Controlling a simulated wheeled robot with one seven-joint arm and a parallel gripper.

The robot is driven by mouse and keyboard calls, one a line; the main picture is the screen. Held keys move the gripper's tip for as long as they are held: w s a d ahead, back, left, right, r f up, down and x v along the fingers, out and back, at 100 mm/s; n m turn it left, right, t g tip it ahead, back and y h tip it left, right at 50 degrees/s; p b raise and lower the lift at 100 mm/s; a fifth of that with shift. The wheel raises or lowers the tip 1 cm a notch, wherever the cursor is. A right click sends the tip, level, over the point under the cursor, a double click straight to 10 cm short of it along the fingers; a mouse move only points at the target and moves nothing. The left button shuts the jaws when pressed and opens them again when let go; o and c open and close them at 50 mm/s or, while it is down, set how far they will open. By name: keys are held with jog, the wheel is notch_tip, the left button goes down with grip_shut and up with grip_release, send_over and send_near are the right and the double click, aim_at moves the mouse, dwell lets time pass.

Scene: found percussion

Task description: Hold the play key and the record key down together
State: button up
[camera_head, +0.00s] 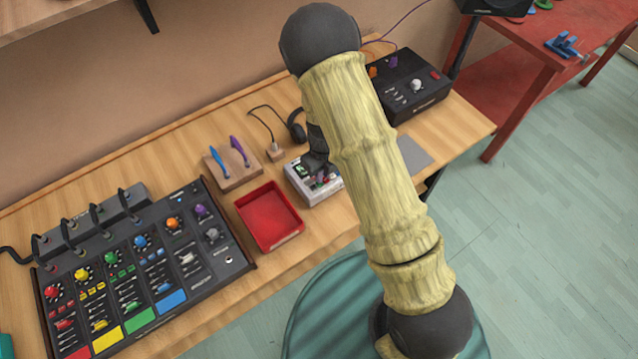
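A small light-grey recorder (303,186) sits on the wooden desk, right of a red tray. Small keys show on its front part, one of them reddish, but they are too small and too covered to tell play from record. My gripper (320,176) is over the recorder, seen from behind, with its dark tip close to the keys. My thick yellowish arm hides much of the gripper and the recorder's right side. I cannot tell whether the fingers touch any key, or whether they are open or shut.
The empty red tray (269,217) is just left of the recorder. A wooden block (233,168) holds blue and purple tools. A large mixer (140,270) fills the desk's left. A black box (413,85) stands at the back right, a grey pad (414,156) right of my arm.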

jog(key=shift+f+b, duration=0.4)
jog(key=shift+f, duration=0.3)
dwell(0.9)
dwell(0.6)
notch_tip(320, 180, up, 7)
jog(key=p, duration=0.7)
jog(key=shift+r, duration=0.1)
notch_tip(320, 180, up, 17)
jog(key=shift+r+b, duration=0.15)
jog(key=shift+b, duration=0.2)
dwell(0.3)
dwell(0.5)
